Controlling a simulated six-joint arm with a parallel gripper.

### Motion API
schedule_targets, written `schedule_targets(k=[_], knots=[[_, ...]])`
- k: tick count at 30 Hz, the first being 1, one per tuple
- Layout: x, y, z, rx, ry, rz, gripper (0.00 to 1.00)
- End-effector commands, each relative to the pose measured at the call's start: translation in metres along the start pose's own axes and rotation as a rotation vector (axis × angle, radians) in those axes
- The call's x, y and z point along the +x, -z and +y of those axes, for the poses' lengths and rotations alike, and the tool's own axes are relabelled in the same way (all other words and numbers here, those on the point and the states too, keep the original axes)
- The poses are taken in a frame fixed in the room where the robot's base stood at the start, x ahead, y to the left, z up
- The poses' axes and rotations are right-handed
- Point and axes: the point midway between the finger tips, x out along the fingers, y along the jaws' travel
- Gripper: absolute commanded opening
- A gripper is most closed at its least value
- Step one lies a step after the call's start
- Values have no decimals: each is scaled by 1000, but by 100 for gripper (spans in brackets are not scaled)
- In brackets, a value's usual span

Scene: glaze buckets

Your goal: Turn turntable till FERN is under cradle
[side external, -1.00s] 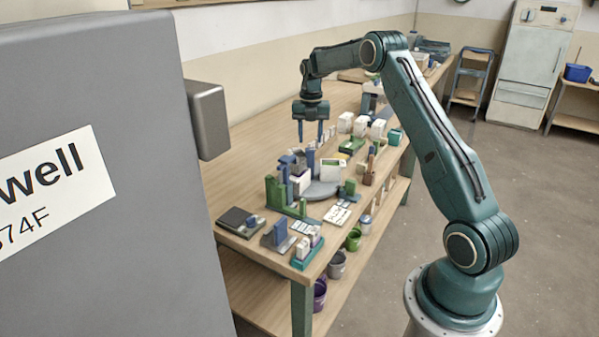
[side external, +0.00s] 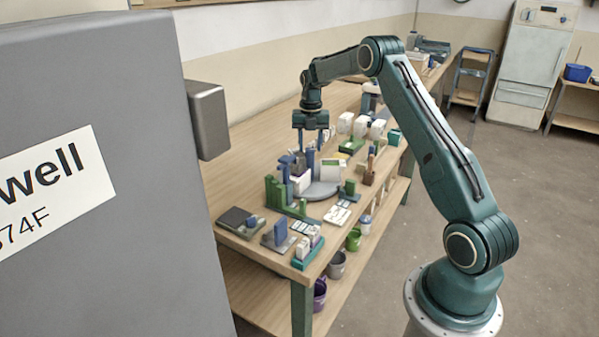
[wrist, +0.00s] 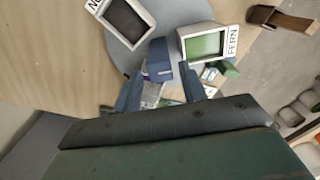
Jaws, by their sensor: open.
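The grey turntable (side external: 322,190) stands on the bench and shows in part in the wrist view (wrist: 176,14). A white square bucket labelled FERN (wrist: 233,40), with green inside, sits on it at the right in the wrist view. A dark-filled white bucket, its label cut to "NO" (wrist: 96,5), sits to the left. A blue upright block (wrist: 158,62) stands between my fingers in the wrist view; I cannot tell whether it belongs to the turntable. My gripper (side external: 310,147) is open, pointing down above the turntable area. I cannot clearly identify the cradle.
Green and blue block fixtures (side external: 277,192) crowd the near side of the turntable. A dark flat device (side external: 240,221) lies at the near left. Several white containers (side external: 345,123) stand beyond. The bench's left part is bare.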

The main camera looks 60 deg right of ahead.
Motion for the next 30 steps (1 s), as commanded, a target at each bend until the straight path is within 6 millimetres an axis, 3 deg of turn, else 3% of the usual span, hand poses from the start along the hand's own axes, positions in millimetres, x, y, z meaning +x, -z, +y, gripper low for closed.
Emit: schedule_targets(k=[9, 20, 26, 30], knots=[[13, 0, 0, 0, 1, 1, 42], [16, 0, 0, 0, 0, 0, 42], [16, 0, 0, 0, 0, 0, 3], [15, 0, 0, 7, 0, 0, 0]])
